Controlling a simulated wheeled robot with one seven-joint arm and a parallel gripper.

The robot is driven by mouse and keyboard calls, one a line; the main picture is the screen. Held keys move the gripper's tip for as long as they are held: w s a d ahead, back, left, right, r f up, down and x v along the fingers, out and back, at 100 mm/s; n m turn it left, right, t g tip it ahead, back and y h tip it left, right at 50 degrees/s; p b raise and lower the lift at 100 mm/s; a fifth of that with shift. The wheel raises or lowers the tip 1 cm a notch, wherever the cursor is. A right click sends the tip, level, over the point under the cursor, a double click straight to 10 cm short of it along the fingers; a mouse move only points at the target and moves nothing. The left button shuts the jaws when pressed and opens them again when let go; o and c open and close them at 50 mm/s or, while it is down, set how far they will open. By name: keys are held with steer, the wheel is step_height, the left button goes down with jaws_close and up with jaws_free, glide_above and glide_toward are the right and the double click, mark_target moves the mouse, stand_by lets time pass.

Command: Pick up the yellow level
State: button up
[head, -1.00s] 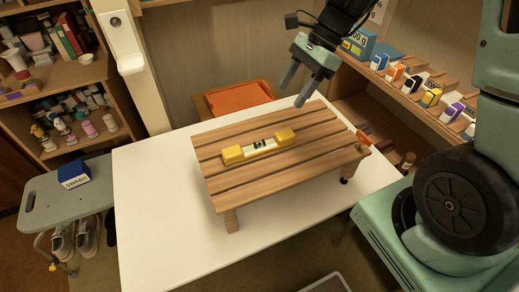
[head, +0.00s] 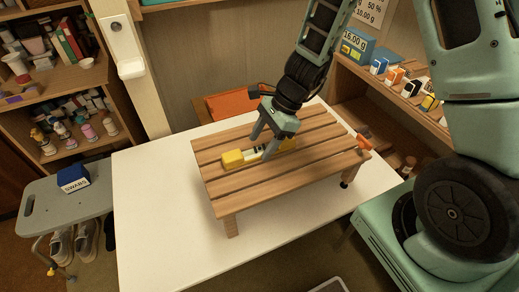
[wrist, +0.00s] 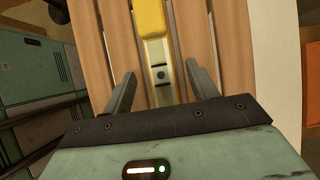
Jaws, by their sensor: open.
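The yellow level (head: 234,158) lies flat on a slatted wooden stand (head: 290,172) on the white table. Its near-left yellow end shows clearly in the head view, and my gripper covers part of its middle and right end. In the wrist view the level (wrist: 151,22) runs up the picture between my fingers, with a yellow end at the top and a pale middle with a dark vial mark. My gripper (head: 260,147) is open above the level, and it also shows in the wrist view (wrist: 158,85) with one finger on each side of the level. Neither finger clearly touches it.
The white table (head: 155,210) has free room left and in front of the stand. An orange-seated chair (head: 228,105) is behind it. A shelf with small boxes (head: 398,80) stands at right. A grey stool (head: 45,205) bears a blue box (head: 73,178).

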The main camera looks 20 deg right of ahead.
steer(key=shift+x, duration=0.9)
steer(key=shift+c, duration=0.2)
steer(key=c, duration=1.2)
